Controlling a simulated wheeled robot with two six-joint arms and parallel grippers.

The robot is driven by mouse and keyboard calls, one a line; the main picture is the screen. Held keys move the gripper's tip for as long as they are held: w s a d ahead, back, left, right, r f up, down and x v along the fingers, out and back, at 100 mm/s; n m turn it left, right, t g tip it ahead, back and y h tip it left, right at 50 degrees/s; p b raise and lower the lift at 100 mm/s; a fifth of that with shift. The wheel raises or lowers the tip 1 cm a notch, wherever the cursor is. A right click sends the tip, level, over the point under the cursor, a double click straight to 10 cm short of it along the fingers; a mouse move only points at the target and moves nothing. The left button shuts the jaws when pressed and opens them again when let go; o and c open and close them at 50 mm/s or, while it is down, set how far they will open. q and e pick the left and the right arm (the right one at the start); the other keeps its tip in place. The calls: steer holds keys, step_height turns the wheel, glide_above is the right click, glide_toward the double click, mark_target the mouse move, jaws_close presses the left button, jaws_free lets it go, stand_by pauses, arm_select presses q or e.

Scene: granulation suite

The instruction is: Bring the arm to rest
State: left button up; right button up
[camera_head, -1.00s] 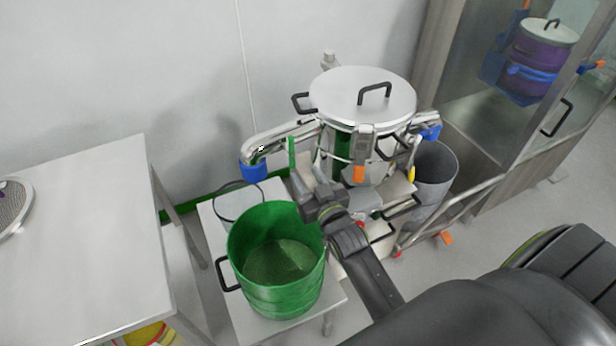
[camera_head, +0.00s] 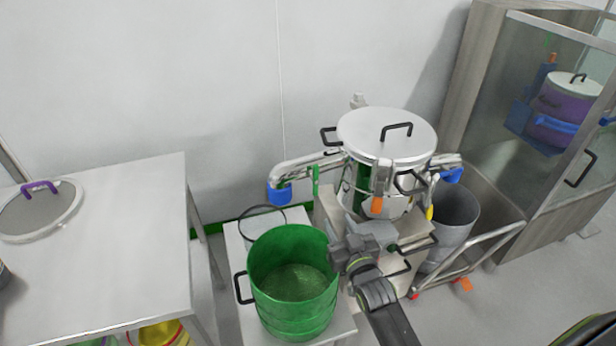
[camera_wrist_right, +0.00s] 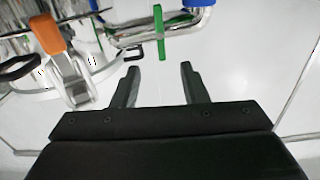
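My right gripper (camera_head: 343,240) is beside the right rim of the green bin, in front of the steel vessel (camera_head: 362,195). In the right wrist view its two fingers (camera_wrist_right: 160,68) stand apart, with nothing between them. A green valve lever (camera_head: 316,180) hangs upright on the steel outlet pipe; it also shows in the right wrist view (camera_wrist_right: 158,40), beyond the fingertips and apart from them. My left gripper is not in view.
A grey bin (camera_head: 458,225) is right of the vessel. A table (camera_head: 120,270) with a round sieve (camera_head: 38,212) is at the left. A glass-fronted cabinet (camera_head: 575,110) stands at the right.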

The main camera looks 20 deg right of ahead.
steer(key=s+d+f+g+h, duration=0.1)
steer(key=s+d+f+g, duration=0.15)
steer(key=s+g, duration=0.85)
steer(key=s+d+f+g, duration=0.2)
steer(key=s+f+g, duration=0.1)
steer(key=s, duration=1.7)
step_height(320, 180, down, 25)
steer(key=d+g, duration=0.2)
steer(key=s+a+f, duration=0.2)
steer(key=s+f, duration=1.2)
steer(key=f, duration=0.1)
steer(key=shift+s+f+g+y, duration=0.3)
steer(key=shift+s+g, duration=0.05)
steer(key=shift+g, duration=0.05)
